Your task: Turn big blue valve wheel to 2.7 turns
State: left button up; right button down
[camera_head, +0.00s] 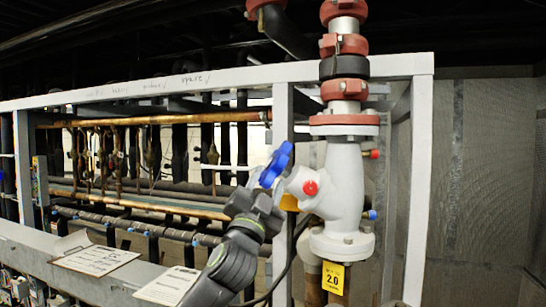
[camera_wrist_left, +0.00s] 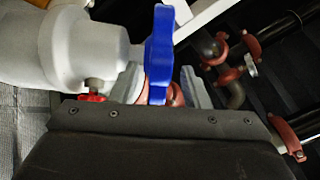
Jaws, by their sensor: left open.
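The big blue valve wheel (camera_head: 276,165) sits edge-on at the left end of the slanted stem on the white valve body (camera_head: 343,190). It also shows edge-on in the left wrist view (camera_wrist_left: 160,55). My left gripper (camera_head: 262,192) is just below and left of the wheel in the head view. In the left wrist view its open fingers (camera_wrist_left: 162,82) stand on either side of the wheel's near rim. I cannot tell whether either finger touches it. My right gripper is not in view.
A red cap (camera_head: 310,188) is on the valve body. A yellow tag (camera_head: 333,278) reading 2.0 hangs below the lower flange. A grey frame post (camera_head: 283,130) stands close behind the wheel. Clipboards (camera_head: 95,258) lie on the lower left beam.

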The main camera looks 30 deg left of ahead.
aim_at(277, 173)
pick_arm(q)
jog(key=shift+p+x, duration=1)
jog(key=shift+x, duration=1.35)
jog(key=shift+f, duration=0.1)
grip_shut()
jog(key=shift+n+g+y, duration=0.4)
jog(key=shift+g+y, duration=0.1)
jog(key=shift+d+n+g+y, duration=0.2)
jog(key=shift+n+g+y, duration=0.8)
jog(key=shift+g, duration=0.1)
jog(key=n+g+y, duration=0.1)
jog(key=g, duration=0.1)
jog(key=n+g+y, duration=0.1)
jog(key=n+g, duration=0.1)
jog(key=g, duration=0.1)
jog(key=shift+d+r+n+g+y, duration=0.2)
jog(key=shift+r+n+g+y, duration=0.1)
jog(key=shift+r+y, duration=0.1)
jog(key=n+g, duration=0.1)
jog(key=g, duration=0.3)
jog(key=shift+w+r+n, duration=0.15)
jog(key=shift+r+n, duration=0.05)
jog(key=shift+n, duration=0.2)
jog(key=shift+w+r+n+g, duration=0.1)
jog(key=shift+n+g, duration=0.7)
jog(key=shift+g, duration=1.3)
